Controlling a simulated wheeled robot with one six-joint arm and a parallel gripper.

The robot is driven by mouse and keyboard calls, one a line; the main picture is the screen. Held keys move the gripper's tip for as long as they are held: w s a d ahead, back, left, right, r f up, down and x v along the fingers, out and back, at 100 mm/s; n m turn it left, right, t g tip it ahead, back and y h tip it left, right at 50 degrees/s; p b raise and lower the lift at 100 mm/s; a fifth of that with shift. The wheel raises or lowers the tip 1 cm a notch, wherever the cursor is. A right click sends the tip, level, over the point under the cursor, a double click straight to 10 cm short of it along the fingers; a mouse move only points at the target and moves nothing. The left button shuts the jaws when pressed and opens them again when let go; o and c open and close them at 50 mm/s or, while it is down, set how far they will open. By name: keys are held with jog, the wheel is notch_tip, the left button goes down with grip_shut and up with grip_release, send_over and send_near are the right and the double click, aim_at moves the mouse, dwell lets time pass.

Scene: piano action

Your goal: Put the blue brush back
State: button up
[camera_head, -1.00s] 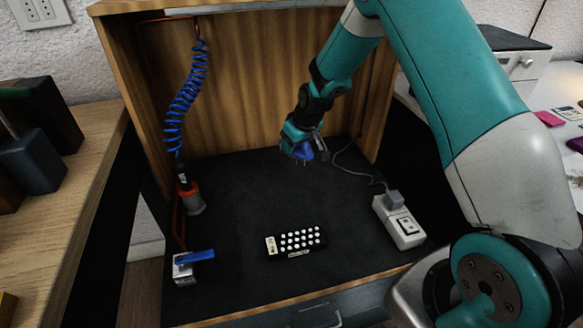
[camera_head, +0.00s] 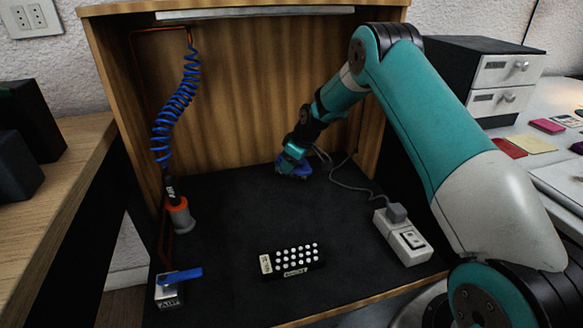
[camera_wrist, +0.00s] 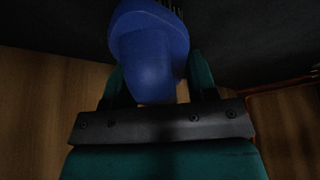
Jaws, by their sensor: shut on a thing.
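The blue brush (camera_head: 296,172) is at the end of my arm, low near the back of the black work surface (camera_head: 225,225). My gripper (camera_head: 294,156) is shut on it. In the wrist view the blue brush (camera_wrist: 148,45) sits between the two green fingers of my gripper (camera_wrist: 155,82), and dark bristles show at its upper right edge. I cannot tell whether the brush touches the surface.
A black block with white dots (camera_head: 292,259) lies front centre. A grey power box (camera_head: 403,237) with a plug and cable is at right. An orange-topped air tool (camera_head: 179,215) on a blue coiled hose (camera_head: 176,110) and a blue-levered box (camera_head: 170,289) are at left. Wooden walls enclose the back.

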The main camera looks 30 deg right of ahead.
jog(key=shift+f, duration=0.3)
jog(key=shift+f, duration=0.1)
jog(key=o, duration=1)
jog(key=shift+c, duration=0.2)
